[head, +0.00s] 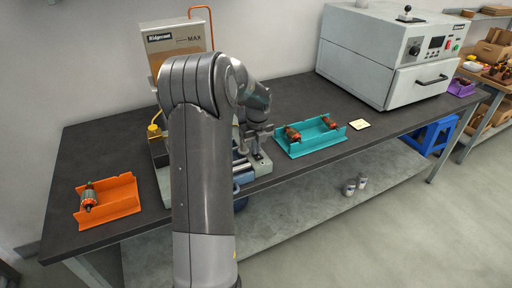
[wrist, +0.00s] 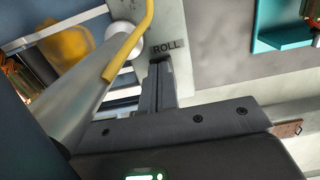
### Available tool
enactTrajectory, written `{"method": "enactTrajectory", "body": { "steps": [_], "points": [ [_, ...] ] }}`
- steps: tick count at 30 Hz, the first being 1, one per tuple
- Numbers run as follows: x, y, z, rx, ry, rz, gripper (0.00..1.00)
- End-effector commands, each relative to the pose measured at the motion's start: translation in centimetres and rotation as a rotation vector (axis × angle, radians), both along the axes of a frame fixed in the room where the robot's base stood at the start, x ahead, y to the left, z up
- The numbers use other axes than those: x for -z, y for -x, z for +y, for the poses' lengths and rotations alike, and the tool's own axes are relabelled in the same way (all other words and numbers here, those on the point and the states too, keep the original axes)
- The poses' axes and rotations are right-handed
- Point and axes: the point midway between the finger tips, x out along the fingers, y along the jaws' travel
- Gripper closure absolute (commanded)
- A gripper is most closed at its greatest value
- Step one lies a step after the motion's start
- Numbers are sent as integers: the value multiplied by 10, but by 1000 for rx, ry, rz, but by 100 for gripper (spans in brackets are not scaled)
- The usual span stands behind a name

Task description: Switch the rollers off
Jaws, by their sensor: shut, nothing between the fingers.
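The winding machine (head: 262,167) stands on the bench, largely hidden behind my arm in the head view. In the wrist view, a pale panel (wrist: 200,85) carries a label reading ROLL (wrist: 167,48). My gripper (wrist: 159,64) is shut and empty, with its fingertips just below that label. The roller switch itself cannot be made out; the fingertips may cover it. Whether they touch the panel cannot be told. A shiny metal cylinder (wrist: 85,95) and a yellow bent tube (wrist: 131,45) lie left of the fingers.
An orange tray (head: 121,200) with an armature (head: 88,197) sits at left. A teal tray (head: 318,142) with copper-coloured parts is close right of the machine. A Ridgecrest-type tank (head: 176,37) rises behind.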

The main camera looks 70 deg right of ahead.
Motion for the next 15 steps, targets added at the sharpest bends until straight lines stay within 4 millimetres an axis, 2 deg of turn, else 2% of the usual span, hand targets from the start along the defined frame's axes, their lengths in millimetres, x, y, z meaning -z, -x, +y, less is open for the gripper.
{"method": "enactTrajectory", "body": {
  "steps": [15],
  "points": [
    [1,8,9,0,-6,1,100]
  ]
}}
